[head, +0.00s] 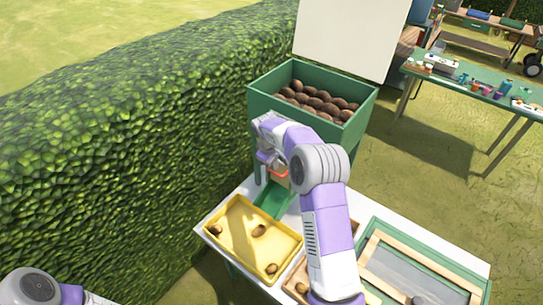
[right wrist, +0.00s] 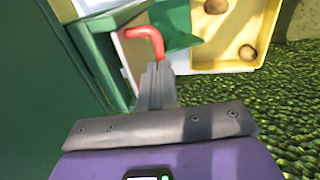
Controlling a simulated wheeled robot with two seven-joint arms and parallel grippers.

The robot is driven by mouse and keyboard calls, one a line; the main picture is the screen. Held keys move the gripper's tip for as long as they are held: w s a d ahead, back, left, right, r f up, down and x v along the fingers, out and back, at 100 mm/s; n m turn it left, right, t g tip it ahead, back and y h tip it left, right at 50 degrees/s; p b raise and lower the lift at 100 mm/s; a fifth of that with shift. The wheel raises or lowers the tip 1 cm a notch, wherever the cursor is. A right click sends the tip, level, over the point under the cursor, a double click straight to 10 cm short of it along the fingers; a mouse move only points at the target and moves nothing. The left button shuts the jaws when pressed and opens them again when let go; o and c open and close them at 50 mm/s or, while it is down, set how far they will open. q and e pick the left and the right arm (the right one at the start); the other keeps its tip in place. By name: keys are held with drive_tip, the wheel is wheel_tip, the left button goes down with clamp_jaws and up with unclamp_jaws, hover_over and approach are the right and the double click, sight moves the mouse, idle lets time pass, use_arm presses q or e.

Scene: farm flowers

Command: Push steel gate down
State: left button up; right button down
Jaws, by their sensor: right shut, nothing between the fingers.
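The steel gate is at the outlet of the green hopper (head: 310,104). Its red handle (head: 279,174) shows just below my right gripper in the head view, and the handle also shows in the right wrist view (right wrist: 148,36). Most of the gate plate is hidden or hard to make out. My right gripper (head: 270,160) is shut and empty, with its fingertips (right wrist: 158,68) close to the red handle; I cannot tell whether they touch it. A green chute (head: 273,200) slopes down from the outlet. My left gripper is out of view.
The hopper is full of brown potato-like produce (head: 318,101). A yellow tray (head: 228,240) with several pieces stands at the chute's lower end on a white table (head: 208,222). A green-framed tray (head: 455,268) is at the right. A hedge (head: 120,130) borders the left.

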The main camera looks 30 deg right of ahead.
drive_tip(key=shift+d+f, duration=0.1)
drive_tip(key=shift+f, duration=0.6)
